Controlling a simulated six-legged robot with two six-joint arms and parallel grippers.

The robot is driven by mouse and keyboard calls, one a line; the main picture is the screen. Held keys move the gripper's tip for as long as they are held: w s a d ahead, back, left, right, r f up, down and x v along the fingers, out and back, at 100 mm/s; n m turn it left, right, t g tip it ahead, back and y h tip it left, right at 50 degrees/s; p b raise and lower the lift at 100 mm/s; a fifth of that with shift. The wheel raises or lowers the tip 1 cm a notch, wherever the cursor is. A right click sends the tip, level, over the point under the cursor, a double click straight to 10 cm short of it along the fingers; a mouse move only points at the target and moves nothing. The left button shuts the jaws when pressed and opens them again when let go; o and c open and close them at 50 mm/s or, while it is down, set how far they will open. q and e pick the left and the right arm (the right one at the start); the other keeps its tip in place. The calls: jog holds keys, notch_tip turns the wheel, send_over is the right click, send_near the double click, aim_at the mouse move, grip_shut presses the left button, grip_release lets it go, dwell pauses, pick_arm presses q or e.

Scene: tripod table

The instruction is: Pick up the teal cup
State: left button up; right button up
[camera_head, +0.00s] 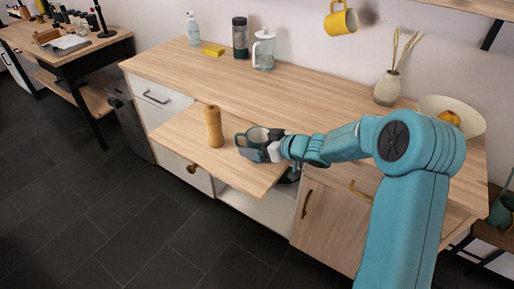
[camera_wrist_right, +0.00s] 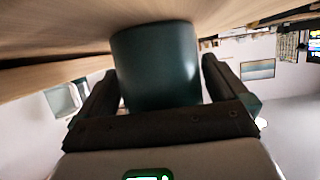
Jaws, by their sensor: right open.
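The teal cup (camera_head: 256,134) stands upright on a pulled-out wooden board (camera_head: 190,133) at the counter's front. Its handle points left in the head view. My right gripper (camera_head: 262,149) is at the cup's near right side and hides part of its lower body. In the right wrist view the cup (camera_wrist_right: 157,66) sits between the two open fingers of my right gripper (camera_wrist_right: 160,90), one on each side. I cannot tell whether either finger touches it. My left gripper is not in view.
A wooden pepper mill (camera_head: 214,127) stands on the board left of the cup. A glass press (camera_head: 263,50), a dark jar (camera_head: 240,38), a bottle (camera_head: 193,29) and a yellow sponge (camera_head: 213,50) stand at the back. A vase (camera_head: 387,88) and a bowl (camera_head: 470,108) are at the right.

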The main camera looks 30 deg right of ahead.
jog(key=shift+w+a+f, duration=0.1)
jog(key=shift+w, duration=0.1)
jog(key=shift+s, duration=0.15)
jog(key=c, duration=1.1)
notch_tip(320, 180, up, 20)
jog(key=p, duration=0.9)
